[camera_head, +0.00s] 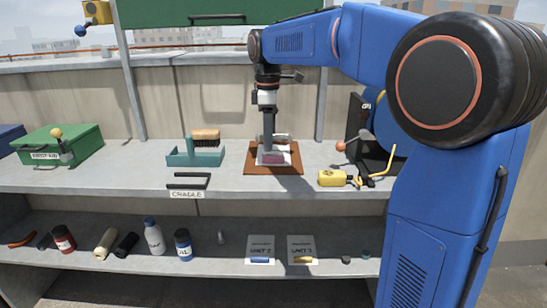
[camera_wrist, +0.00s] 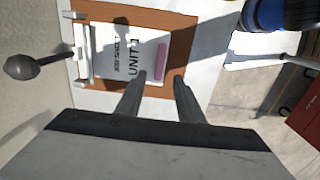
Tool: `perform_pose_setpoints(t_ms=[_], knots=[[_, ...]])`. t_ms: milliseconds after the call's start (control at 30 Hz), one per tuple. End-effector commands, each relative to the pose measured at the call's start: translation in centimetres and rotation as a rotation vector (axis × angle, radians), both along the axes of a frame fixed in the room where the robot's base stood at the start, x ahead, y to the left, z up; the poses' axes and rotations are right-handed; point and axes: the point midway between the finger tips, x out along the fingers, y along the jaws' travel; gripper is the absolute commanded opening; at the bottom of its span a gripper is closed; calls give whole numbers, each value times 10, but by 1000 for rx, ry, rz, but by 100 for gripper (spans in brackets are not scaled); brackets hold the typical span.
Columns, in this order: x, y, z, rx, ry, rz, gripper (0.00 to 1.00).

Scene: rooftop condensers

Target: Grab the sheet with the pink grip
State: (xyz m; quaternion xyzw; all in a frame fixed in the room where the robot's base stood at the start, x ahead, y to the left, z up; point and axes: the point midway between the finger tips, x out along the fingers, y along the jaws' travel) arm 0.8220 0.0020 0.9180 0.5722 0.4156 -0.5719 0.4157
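The sheet (camera_head: 264,161) with the pink grip (camera_head: 273,158) lies flat on a brown board (camera_head: 257,169) on the upper shelf. In the wrist view the sheet (camera_wrist: 108,67) bears printed text including "UNIT", with the pink grip (camera_wrist: 161,62) along its right edge. A pale clip bar crosses the sheet's opposite edge. My gripper (camera_head: 269,142) points down over the board. In the wrist view my gripper (camera_wrist: 159,78) has its two fingers apart and nothing between them, with the tips near the pink grip's lower end. Their height above it is hard to tell.
Sheets with a blue grip (camera_head: 260,260) and a yellow grip (camera_head: 303,260) lie on the lower shelf among bottles. A teal tray (camera_head: 193,158) with a brush stands left of the board. A yellow device (camera_head: 332,178) sits right. A label reading "CRADLE" (camera_head: 187,195) is on the shelf's front edge.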

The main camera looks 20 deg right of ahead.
Motion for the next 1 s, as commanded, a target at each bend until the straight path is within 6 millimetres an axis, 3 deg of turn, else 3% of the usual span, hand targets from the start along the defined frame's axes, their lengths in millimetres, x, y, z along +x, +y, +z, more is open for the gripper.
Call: perform_pose_setpoints(t_ms=[300,633,800,1000], knots=[[1,-3,-40,-1,1,0,34],[1,-3,-46,0,0,0,34],[1,-3,-46,0,0,0,0],[1,-3,-46,0,0,0,0]])
